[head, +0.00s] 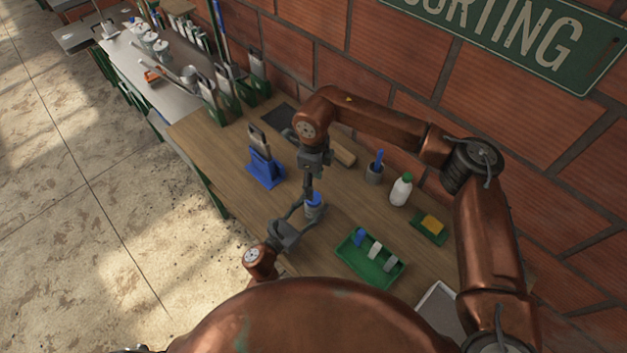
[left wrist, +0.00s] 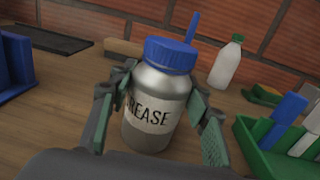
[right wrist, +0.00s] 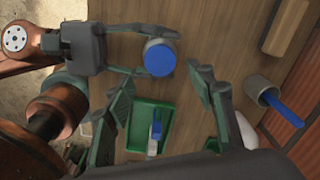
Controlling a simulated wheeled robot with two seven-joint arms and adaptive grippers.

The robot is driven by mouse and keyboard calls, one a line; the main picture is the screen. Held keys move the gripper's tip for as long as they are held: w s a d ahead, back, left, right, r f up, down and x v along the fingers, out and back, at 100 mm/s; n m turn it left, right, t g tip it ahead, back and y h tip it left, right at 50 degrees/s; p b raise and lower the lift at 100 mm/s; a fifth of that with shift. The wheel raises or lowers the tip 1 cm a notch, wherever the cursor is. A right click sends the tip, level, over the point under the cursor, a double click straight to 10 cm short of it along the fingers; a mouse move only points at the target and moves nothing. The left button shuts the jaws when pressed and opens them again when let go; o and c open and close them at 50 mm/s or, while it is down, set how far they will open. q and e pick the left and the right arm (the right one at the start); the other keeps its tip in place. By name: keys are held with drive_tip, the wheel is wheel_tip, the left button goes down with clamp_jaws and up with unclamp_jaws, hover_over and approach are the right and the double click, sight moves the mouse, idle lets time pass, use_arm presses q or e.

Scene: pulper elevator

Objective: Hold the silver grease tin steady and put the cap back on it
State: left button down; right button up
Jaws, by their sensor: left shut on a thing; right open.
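The silver grease tin (left wrist: 155,100) stands upright on the wooden table, its label reading GREASE in part. The blue cap (left wrist: 170,54) sits on top of the tin and looks level; I cannot tell whether it is screwed tight. My left gripper (head: 302,210) is shut around the tin's body, one finger on each side. My right gripper (head: 309,192) is open, pointing down above the cap. In the right wrist view the cap (right wrist: 160,58) lies between and slightly beyond the open fingers, which do not appear to touch it.
A green tray (head: 371,262) with several small items is right of the tin. A blue stand (head: 265,170) is at its left. Behind are a grey cup (head: 374,174) with a blue handle, a white bottle (head: 401,190) and a yellow sponge (head: 432,225). The brick wall bounds the table.

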drive_tip(key=n, duration=0.2)
drive_tip(key=r+n, duration=0.1)
drive_tip(key=shift+n, duration=0.4)
drive_tip(key=shift+f, duration=4)
drive_tip(key=c, duration=1.2)
drive_tip(key=o, duration=1.3)
